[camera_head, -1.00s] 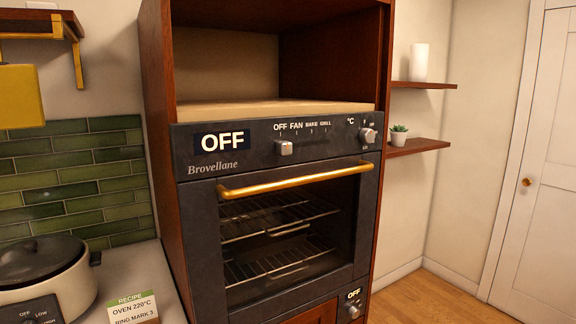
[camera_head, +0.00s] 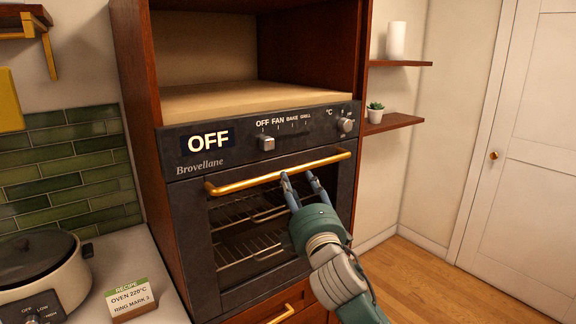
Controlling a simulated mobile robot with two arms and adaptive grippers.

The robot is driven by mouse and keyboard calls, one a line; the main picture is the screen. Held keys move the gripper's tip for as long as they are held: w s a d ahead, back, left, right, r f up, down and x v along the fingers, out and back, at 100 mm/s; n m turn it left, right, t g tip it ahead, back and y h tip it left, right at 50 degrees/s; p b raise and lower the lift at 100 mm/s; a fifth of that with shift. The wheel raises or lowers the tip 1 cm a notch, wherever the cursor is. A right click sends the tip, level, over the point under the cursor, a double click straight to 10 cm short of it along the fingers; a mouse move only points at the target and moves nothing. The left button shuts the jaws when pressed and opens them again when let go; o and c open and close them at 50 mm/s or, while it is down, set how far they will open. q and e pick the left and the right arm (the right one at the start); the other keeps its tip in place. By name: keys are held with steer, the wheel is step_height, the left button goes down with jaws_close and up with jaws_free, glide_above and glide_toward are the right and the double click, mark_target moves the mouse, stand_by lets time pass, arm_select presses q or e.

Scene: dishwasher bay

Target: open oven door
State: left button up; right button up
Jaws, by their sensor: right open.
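The dark oven (camera_head: 180,215) is built into a wooden cabinet, and its door is closed. A brass bar handle (camera_head: 240,184) runs across the top of the door, and wire racks show through the glass. My right gripper (camera_head: 300,179) is in front of the door with its fingers apart and empty. Its fingertips are at the handle's right half, just below the bar in the picture; I cannot tell whether they touch it. The oven's display (camera_head: 208,139) reads OFF. My left gripper is not in view.
A slow cooker (camera_head: 45,270) and a recipe card (camera_head: 129,298) are on the counter at the left. A drawer with a brass handle (camera_head: 281,314) is below the oven. Wall shelves (camera_head: 395,123) are at the right, with open floor beneath them.

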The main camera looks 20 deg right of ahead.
mark_target(291, 170)
steer(key=w+p, duration=0.1)
steer(key=w, duration=0.2)
steer(key=w+r+p, duration=0.1)
steer(key=w, duration=0.2)
steer(key=shift+d+r, duration=0.15)
steer(key=shift+r, duration=0.05)
steer(key=shift+w, duration=0.75)
jaws_close()
